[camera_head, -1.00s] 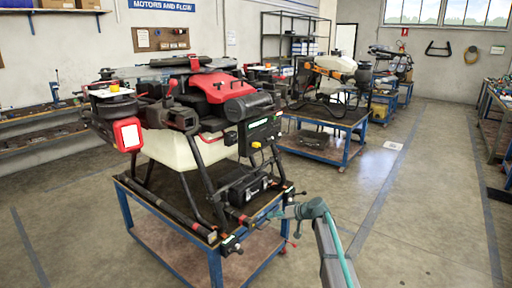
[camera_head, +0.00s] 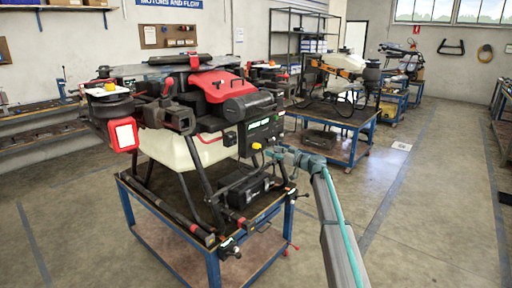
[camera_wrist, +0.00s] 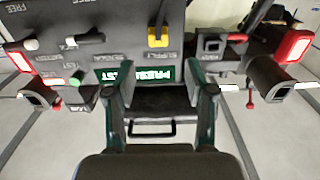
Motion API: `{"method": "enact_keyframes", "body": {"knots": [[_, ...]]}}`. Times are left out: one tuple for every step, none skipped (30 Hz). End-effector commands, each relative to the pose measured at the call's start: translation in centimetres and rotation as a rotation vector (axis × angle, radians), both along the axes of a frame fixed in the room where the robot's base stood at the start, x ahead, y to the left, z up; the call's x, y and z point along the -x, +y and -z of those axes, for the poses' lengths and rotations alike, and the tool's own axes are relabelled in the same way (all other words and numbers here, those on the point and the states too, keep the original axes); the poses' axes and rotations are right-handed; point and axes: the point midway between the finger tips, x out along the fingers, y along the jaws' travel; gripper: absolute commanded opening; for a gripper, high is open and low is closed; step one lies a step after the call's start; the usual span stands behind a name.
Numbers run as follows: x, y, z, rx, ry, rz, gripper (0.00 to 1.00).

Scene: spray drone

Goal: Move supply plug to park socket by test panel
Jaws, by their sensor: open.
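The test panel (camera_head: 262,130) is a dark box with a green display on the right side of the drone. A small yellow part (camera_head: 257,146), apparently the supply plug, sits at its lower edge. In the wrist view the grey panel (camera_wrist: 110,45) appears upside down, and the yellow plug (camera_wrist: 158,37) is upright in its face by the SUPPLY label. My gripper (camera_wrist: 156,78) is open and empty, its fingers spread below the plug in the picture and apart from it. In the head view my gripper (camera_head: 270,153) is close by the panel. I cannot tell which socket is the park socket.
A white lever (camera_wrist: 85,39) and a green-tipped one (camera_wrist: 76,79) stick out left of the plug in the wrist view. The drone (camera_head: 190,140) stands on a blue cart (camera_head: 212,262). Open floor (camera_head: 400,230) lies to the right.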

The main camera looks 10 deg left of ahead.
Motion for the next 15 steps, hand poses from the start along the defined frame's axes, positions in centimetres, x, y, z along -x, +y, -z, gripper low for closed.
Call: {"method": "enact_keyframes", "body": {"knots": [[-0.04, -0.03, 0.06, 0.004, -0.005, 0.001, 0.54], [-0.05, -0.04, 0.07, 0.005, -0.007, 0.001, 0.54], [-0.05, -0.04, 0.08, 0.006, -0.008, 0.001, 0.54], [-0.05, -0.04, 0.08, 0.006, -0.008, 0.001, 0.54], [-0.04, -0.03, 0.08, 0.006, -0.008, 0.001, 0.54], [-0.04, -0.03, 0.09, 0.007, -0.008, 0.000, 0.54], [-0.04, -0.03, 0.09, 0.006, -0.007, 0.000, 0.54], [-0.04, -0.03, 0.09, 0.006, -0.007, 0.000, 0.54], [-0.03, -0.03, 0.09, 0.006, -0.007, 0.000, 0.54], [-0.04, -0.03, 0.09, 0.006, -0.007, 0.000, 0.54], [-0.05, -0.01, 0.08, 0.006, -0.007, 0.000, 0.54], [-0.07, 0.03, 0.07, 0.006, -0.006, 0.000, 0.54], [-0.11, 0.06, 0.05, 0.006, -0.006, 0.000, 0.54], [-0.14, 0.12, 0.03, 0.006, -0.006, 0.000, 0.54], [-0.23, 0.22, 0.01, 0.006, -0.006, 0.000, 0.54]]}}
